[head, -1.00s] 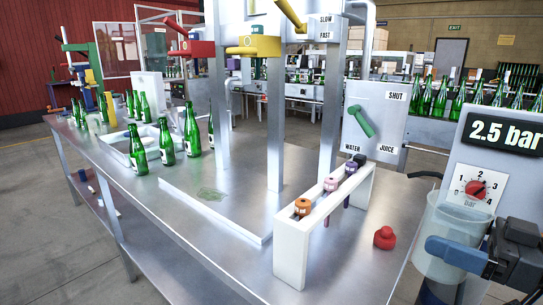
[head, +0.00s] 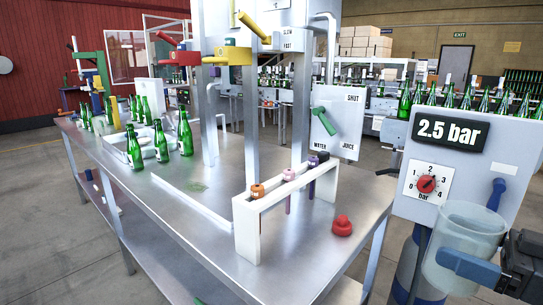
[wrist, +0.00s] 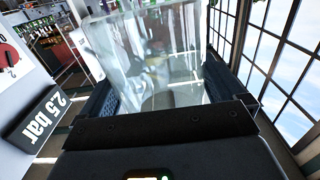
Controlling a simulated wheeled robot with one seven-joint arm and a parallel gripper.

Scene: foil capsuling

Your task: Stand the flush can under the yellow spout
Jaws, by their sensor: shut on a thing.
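The flush can looks like the clear, see-through jug (head: 472,232) at the right of the head view. It also shows in the wrist view (wrist: 150,60), between the fingers. My gripper (head: 468,262) is shut on the jug, with a blue finger across its near side. The jug looks about upright and is held in front of the 2.5 bar panel. The yellow spout (head: 237,54) is on the metal frame over the table, well to the left of the jug. The can's far side and base are partly hidden.
A red spout (head: 186,57) is left of the yellow one. A white rack (head: 247,230) with coloured-top pieces and a red knob-like object (head: 342,226) stand on the steel table (head: 205,245). Green bottles (head: 185,135) stand at left. The pressure panel (head: 447,165) stands close behind the jug.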

